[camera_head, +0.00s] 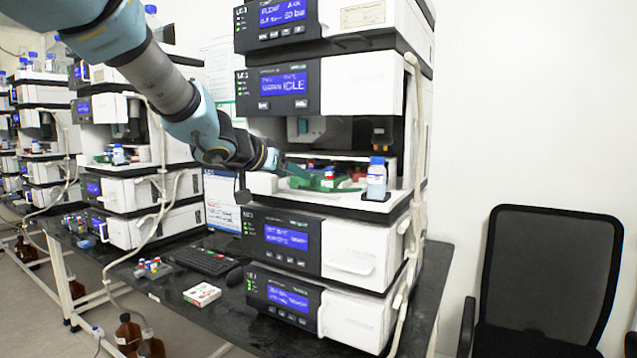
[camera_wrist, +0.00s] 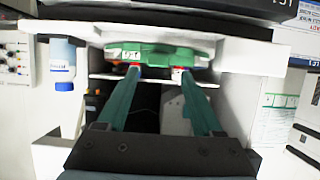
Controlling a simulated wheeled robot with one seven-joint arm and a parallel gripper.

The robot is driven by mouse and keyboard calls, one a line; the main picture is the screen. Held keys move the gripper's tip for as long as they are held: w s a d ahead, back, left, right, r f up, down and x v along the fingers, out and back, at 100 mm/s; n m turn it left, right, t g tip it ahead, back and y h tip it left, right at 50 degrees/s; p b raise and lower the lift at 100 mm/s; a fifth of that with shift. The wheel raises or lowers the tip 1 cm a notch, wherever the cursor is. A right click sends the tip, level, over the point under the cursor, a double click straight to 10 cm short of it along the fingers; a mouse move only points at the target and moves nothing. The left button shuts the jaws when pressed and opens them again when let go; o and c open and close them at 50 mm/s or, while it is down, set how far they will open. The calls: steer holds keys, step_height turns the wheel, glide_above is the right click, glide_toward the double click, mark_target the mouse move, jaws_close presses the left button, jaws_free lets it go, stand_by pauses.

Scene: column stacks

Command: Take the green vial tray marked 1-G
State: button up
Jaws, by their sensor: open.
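A green vial tray (camera_head: 314,183) sits on the white open shelf of the nearest instrument column, with red- and blue-capped vials in it. The same tray (camera_wrist: 160,52) crosses the upper middle of the wrist view. I cannot read a 1-G mark on it. My gripper (camera_head: 288,168) reaches in from the left at tray height. In the wrist view my gripper (camera_wrist: 158,76) is open, its two green fingers pointing at the tray with their tips close to its near edge. I cannot tell whether they touch it. No thing is held between the fingers.
A blue-capped bottle (camera_head: 376,180) stands on the shelf right of the tray. Instrument modules are above and below the shelf opening. A pale hose (camera_head: 416,150) hangs at the column's right. A keyboard (camera_head: 207,261), vial rack (camera_head: 152,268) and small box (camera_head: 202,294) lie on the dark bench.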

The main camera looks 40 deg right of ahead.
mark_target(316, 180)
steer(key=x, duration=0.5)
steer(key=shift+s+d+f, duration=0.1)
steer(key=shift+s+f, duration=0.05)
jaws_close()
stand_by(0.4)
